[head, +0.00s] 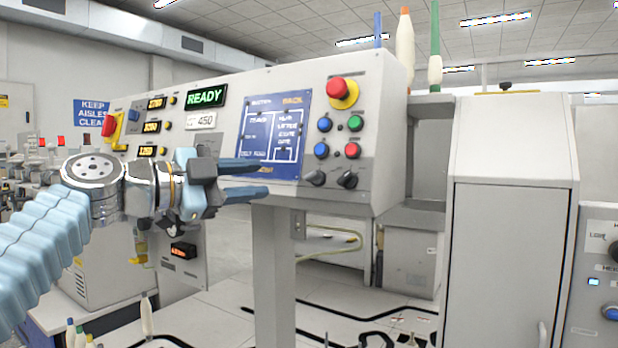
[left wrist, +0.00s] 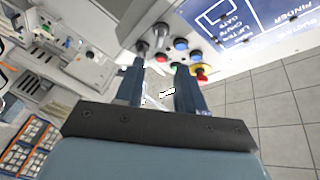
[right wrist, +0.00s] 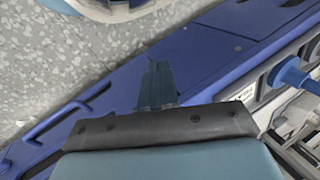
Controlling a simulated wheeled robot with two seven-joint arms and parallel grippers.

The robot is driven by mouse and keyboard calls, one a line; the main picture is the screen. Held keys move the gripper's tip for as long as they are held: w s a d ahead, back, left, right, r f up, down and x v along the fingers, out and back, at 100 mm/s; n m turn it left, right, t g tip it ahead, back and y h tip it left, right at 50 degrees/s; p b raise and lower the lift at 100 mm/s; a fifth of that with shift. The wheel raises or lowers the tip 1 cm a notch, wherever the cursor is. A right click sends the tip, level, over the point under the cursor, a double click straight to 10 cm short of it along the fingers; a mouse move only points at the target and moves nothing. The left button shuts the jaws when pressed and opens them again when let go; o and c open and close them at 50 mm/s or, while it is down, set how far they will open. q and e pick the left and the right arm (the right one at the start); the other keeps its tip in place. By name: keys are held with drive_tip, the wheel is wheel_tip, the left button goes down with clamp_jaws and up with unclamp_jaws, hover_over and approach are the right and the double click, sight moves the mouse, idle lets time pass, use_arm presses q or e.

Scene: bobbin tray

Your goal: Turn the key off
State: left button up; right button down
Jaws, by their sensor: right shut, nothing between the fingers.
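A grey control panel (head: 384,110) faces me in the head view. Two dark rotary switches, a left one (head: 314,178) and a right one (head: 347,179), sit on its lower right; I cannot tell which is the key. They also show in the left wrist view, one at the top (left wrist: 160,30) and one nearer the finger (left wrist: 141,48). My left gripper (head: 268,177) is open and empty, in front of the panel and left of both switches, apart from them in the picture. My right gripper (right wrist: 158,68) is shut and empty, seen only in the right wrist view.
Above the switches are coloured buttons, blue (head: 323,124), green (head: 355,123) and red (head: 352,150), and a red emergency stop (head: 338,89). A blue screen (head: 271,138) is to their left. A blue machine surface (right wrist: 195,60) lies beyond my right gripper.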

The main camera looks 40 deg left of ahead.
sight(308, 176)
use_arm(q)
drive_tip(key=p+x, duration=0.2)
drive_tip(key=x, duration=0.9)
